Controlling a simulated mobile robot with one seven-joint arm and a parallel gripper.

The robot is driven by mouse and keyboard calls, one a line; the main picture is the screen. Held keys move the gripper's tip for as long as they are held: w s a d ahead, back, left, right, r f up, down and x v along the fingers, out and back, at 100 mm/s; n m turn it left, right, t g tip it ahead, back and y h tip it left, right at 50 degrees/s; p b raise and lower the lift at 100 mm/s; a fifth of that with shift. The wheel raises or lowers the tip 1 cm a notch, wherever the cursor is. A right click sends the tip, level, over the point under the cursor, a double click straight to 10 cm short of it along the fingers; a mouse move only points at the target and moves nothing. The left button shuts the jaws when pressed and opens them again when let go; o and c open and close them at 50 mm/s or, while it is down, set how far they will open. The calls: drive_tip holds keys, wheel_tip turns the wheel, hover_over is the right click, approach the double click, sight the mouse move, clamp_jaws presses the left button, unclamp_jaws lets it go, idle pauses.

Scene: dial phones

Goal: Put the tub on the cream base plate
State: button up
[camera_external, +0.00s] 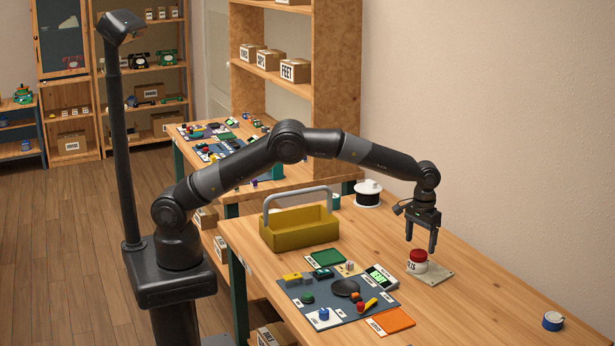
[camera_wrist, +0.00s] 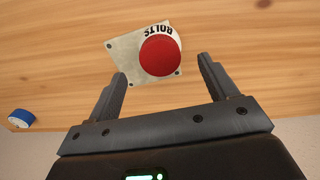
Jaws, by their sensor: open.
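The tub (camera_external: 418,262) is a small white tub with a red lid and black lettering. It stands upright on the cream base plate (camera_external: 435,276), toward the plate's left and back side in the external view. In the wrist view the red lid (camera_wrist: 160,56) covers the plate's right part, and the plate (camera_wrist: 125,49) shows to its left with dark screw dots. The lettering reads BOLTS there. My gripper (camera_external: 420,245) points down just above the tub. In the wrist view its open fingers (camera_wrist: 163,68) are apart and empty, with the lid ahead between them and not touched.
A blue roll (camera_external: 552,321) lies at the table's right end. Left of the plate are a green-screen device (camera_external: 381,278), a grey mat (camera_external: 338,296) with small parts, and an orange tray (camera_external: 390,321). A yellow toolbox (camera_external: 299,229) stands farther back.

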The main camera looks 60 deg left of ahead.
sight(419, 253)
wheel_tip(419, 253, up, 5)
drive_tip(key=shift+r, duration=0.1)
drive_tip(key=s+a+r+t, duration=0.1)
drive_tip(key=s+a+r, duration=0.4)
drive_tip(key=a+r, duration=0.25)
drive_tip(key=s+a+r+t+h, duration=0.1)
drive_tip(key=s+a+r, duration=0.3)
drive_tip(key=a+r, duration=0.3)
drive_tip(key=s+a+r, duration=0.5)
drive_tip(key=a, duration=0.4)
drive_tip(key=s+a+f+t, duration=0.1)
drive_tip(key=s+a, duration=0.3)
drive_tip(key=s, duration=0.5)
drive_tip(key=s+a+f+m+t, duration=0.1)
drive_tip(key=s+a, duration=0.3)
drive_tip(key=s, duration=0.5)
drive_tip(key=s+a+f+t+y, duration=0.1)
drive_tip(key=s+a, duration=0.3)
drive_tip(key=s, duration=0.5)
drive_tip(key=shift+a+f+m+t, duration=0.3)
drive_tip(key=shift+f+m, duration=0.1)
drive_tip(key=shift+f, duration=0.35)
